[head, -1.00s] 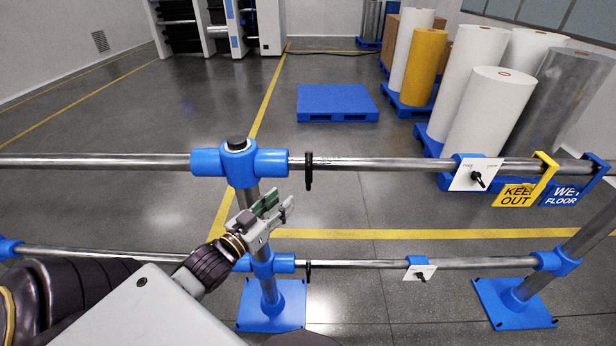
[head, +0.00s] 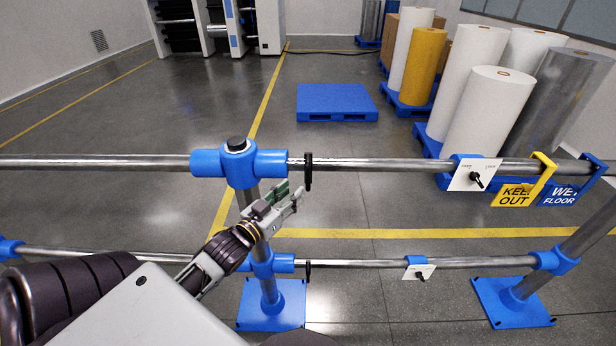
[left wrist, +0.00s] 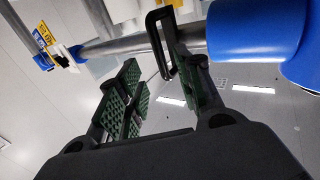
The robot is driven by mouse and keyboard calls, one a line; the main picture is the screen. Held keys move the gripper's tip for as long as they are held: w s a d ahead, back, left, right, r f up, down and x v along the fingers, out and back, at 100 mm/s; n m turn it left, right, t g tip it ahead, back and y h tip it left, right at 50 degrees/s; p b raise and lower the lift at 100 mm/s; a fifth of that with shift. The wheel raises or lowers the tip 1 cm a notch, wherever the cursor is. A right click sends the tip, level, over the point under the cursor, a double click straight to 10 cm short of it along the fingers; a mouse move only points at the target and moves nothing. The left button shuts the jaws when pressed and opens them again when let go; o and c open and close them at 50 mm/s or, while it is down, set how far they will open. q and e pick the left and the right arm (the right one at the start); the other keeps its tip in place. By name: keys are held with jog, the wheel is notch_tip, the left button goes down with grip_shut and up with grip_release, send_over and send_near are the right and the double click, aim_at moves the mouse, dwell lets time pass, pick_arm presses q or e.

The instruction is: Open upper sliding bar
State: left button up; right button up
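The upper sliding bar (head: 390,164) is a grey metal tube running right from a blue post joint (head: 238,162). A black loop handle (head: 308,171) hangs on it near that joint; the handle also shows in the left wrist view (left wrist: 151,32). A white plate (head: 474,175) with a black knob sits on the bar's right part. My left gripper (head: 291,194) is just below and left of the handle. In the left wrist view its green-padded fingers (left wrist: 148,62) are apart, with the handle close by the right finger; I cannot tell if they touch. My right gripper is out of view.
A lower bar (head: 360,265) with its own plate (head: 420,273) runs beneath. A blue-footed post (head: 271,305) stands behind my left gripper. Yellow KEEP OUT (head: 516,195) and blue WET FLOOR (head: 561,196) signs hang at the right. Beyond the rails is open floor and a blue pallet (head: 337,103).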

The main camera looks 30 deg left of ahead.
aim_at(307, 179)
pick_arm(q)
jog(key=shift+w+d+p, duration=0.2)
jog(key=shift+w+p, duration=0.5)
jog(key=shift+w, duration=3.85)
grip_shut()
